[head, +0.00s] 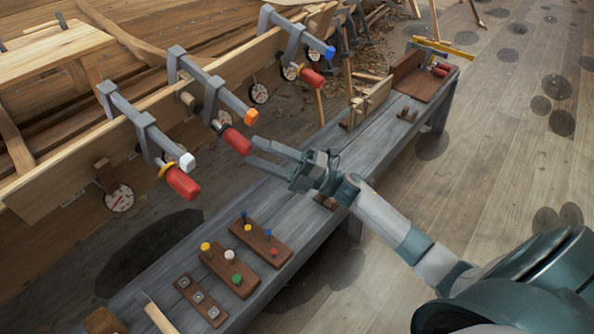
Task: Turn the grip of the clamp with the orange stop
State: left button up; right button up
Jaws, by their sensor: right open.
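The clamp with the orange stop (251,117) is the middle one of three grey clamps along the hull's plank edge. Its red grip (236,142) hangs below and left of the stop, tilted down to the right. My right gripper (253,150) is open, with its two fingers pointing left at the lower right end of this grip. The fingertips are very close to the grip's end; I cannot tell whether they touch it. Nothing is between the fingers. My left gripper is not in view.
Clamps with a white stop (187,161) and a blue stop (329,53) stand either side, each with a red grip. Below, a grey bench (330,150) carries peg boards (262,240), a mallet-like tool (158,315) and wooden blocks. Open plank floor lies right.

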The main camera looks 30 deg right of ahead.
pick_arm(q)
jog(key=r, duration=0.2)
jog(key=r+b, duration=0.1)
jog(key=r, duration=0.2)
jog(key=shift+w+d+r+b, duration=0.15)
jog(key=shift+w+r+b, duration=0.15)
jog(key=shift+b, duration=0.05)
pick_arm(e)
jog(key=v, duration=0.9)
jog(key=shift+s+d+f, duration=0.2)
jog(key=shift+d, duration=0.05)
jog(key=shift+a, duration=0.1)
jog(key=s+a+f+n+h+p, duration=0.2)
jog(key=s+a+n+h+p, duration=0.15)
jog(key=n+h+p, duration=0.2)
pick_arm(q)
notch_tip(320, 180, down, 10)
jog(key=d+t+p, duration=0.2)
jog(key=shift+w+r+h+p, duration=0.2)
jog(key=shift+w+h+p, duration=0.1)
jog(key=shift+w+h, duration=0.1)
pick_arm(e)
jog(key=s+d+r+n+t+h, duration=0.1)
jog(key=s+r+n+t+h, duration=0.1)
jog(key=r+n, duration=0.4)
jog(key=shift+s+d+r+h, duration=0.4)
jog(key=shift+s+r+h, duration=0.45)
jog(key=shift+s, duration=0.15)
